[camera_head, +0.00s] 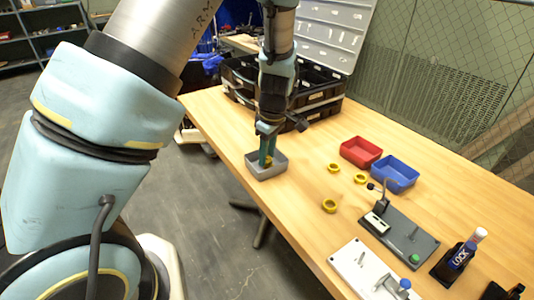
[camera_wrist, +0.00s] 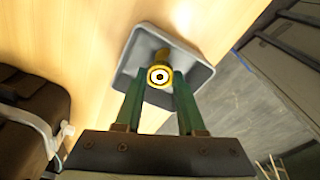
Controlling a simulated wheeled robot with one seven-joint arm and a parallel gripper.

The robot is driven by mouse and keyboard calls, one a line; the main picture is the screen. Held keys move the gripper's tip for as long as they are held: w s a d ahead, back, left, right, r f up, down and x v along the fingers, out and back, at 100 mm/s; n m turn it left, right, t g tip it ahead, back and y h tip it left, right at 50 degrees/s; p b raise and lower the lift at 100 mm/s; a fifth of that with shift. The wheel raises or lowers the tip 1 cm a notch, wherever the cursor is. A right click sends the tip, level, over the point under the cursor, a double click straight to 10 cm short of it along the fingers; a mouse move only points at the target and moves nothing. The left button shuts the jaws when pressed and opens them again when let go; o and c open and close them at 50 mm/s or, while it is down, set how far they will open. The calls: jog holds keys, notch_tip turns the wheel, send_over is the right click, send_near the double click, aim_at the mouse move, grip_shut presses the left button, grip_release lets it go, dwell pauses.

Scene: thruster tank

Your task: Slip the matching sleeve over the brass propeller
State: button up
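A small grey tray (camera_head: 281,170) stands near the table's left edge, and it also shows in the wrist view (camera_wrist: 203,72). A yellow-brass round piece (camera_wrist: 160,76) is over or in the tray, with a pale ring and dark centre on its end facing the wrist camera. In the head view it is a small yellow spot (camera_head: 268,161), partly hidden by my fingers. My gripper (camera_head: 267,150) points down at the tray, its green fingers on either side of the piece. I cannot tell whether they press on it. Three yellow rings (camera_head: 329,205) (camera_head: 334,168) (camera_head: 360,179) lie loose on the table.
A red bin (camera_head: 361,152) and a blue bin (camera_head: 395,173) stand to the right. A grey fixture plate (camera_head: 415,243), a white plate (camera_head: 350,262) and a dark bottle (camera_head: 462,253) are at the near right. A black open case (camera_head: 318,97) is behind my gripper.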

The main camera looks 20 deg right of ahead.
jog(key=o, duration=0.5)
jog(key=shift+o, duration=0.2)
notch_tip(320, 180, up, 15)
jog(key=s+p, duration=0.1)
jog(key=p, duration=0.2)
jog(key=shift+d+f, duration=0.2)
jog(key=shift+d, duration=0.15)
dwell(0.6)
